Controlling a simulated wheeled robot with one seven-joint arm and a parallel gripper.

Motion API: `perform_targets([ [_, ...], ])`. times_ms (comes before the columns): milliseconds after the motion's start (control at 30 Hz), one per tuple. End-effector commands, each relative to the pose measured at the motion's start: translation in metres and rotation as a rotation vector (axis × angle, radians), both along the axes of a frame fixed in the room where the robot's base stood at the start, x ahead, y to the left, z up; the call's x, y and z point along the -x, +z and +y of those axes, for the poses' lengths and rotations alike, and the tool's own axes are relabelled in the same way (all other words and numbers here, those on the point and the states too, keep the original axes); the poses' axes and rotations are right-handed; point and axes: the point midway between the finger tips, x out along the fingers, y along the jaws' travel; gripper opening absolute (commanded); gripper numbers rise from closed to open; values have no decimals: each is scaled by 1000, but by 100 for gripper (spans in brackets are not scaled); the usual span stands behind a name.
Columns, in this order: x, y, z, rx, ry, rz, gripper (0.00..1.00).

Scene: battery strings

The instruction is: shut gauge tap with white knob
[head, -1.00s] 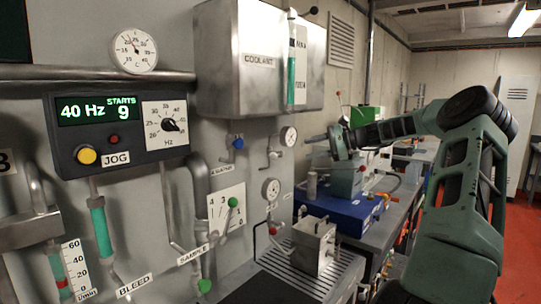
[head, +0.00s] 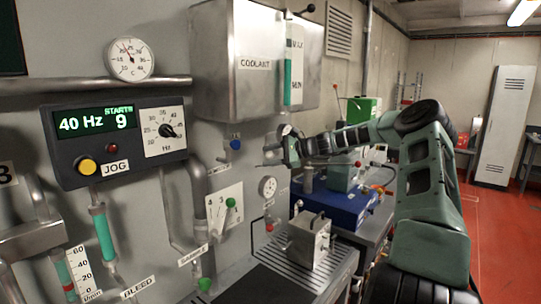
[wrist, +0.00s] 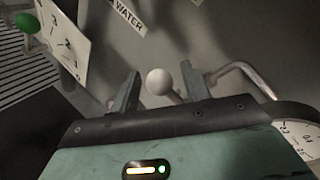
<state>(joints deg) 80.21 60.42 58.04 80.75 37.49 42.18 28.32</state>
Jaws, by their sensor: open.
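The white knob (wrist: 159,81) shows in the wrist view as a pale ball on a short stem, between my two fingers in the picture. My gripper (wrist: 160,74) is open, one finger on each side of it, with a visible gap on both sides. I cannot tell how deep the knob sits between the fingers. A bent metal pipe (wrist: 242,72) runs right of it to a round gauge (wrist: 300,132), cut by the frame edge. In the head view my gripper (head: 270,154) is at the wall panel, and the white knob is hidden there.
A blue knob (head: 235,144) is left of my gripper. A green knob (head: 231,202) sits on a scale plate (head: 217,214) below. A lower gauge (head: 268,187) with a red knob (head: 269,227) is beneath my gripper. The coolant tank (head: 245,85) hangs above.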

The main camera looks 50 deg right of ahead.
Motion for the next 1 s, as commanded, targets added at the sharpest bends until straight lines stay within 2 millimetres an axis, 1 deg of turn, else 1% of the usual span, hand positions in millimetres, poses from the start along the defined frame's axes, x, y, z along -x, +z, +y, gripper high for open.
perform_targets([
  [133, 0, 0, 0, 0, 0, 0, 47],
  [167, 0, 0, 0, 0, 0, 0, 41],
  [200, 0, 0, 0, 0, 0, 0, 30],
  [300, 0, 0, 0, 0, 0, 0, 5],
  [767, 1, -3, -1, 36, -2, -2, 4],
  [1000, 1, -9, -1, 111, -2, -7, 4],
])
